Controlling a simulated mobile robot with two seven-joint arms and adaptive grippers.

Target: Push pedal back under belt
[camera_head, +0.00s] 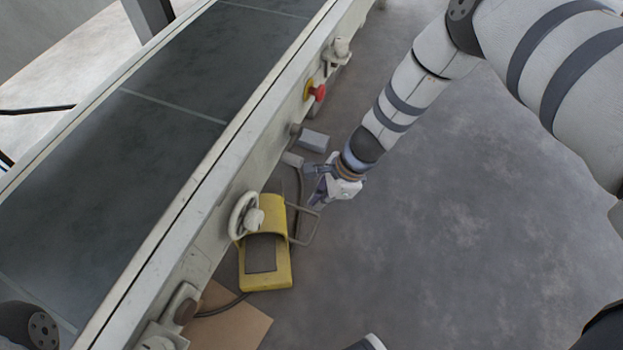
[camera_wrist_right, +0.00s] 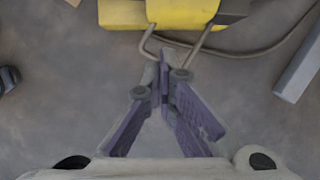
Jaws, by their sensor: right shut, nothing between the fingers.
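The yellow foot pedal (camera_head: 283,265) with a dark tread plate lies on the floor beside the belt conveyor (camera_head: 170,215). Its left part is hidden behind the conveyor's side frame and handwheel. A bent wire loop (camera_head: 305,243) sticks out from its right side. My right gripper (camera_head: 314,202) is low over the floor at the loop's upper end. In the right wrist view, the pedal's yellow body (camera_wrist_right: 180,12) is at the top edge. There my right gripper's closed, empty fingertips (camera_wrist_right: 164,72) overlap the loop; I cannot tell whether they touch it. My left gripper is not seen.
A red stop button (camera_head: 319,92) and knobs stick out of the conveyor's side. A grey block (camera_head: 314,140) lies on the floor above the pedal. A cable runs past the pedal, and a brown sheet (camera_head: 232,325) lies below it. The floor to the right is clear.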

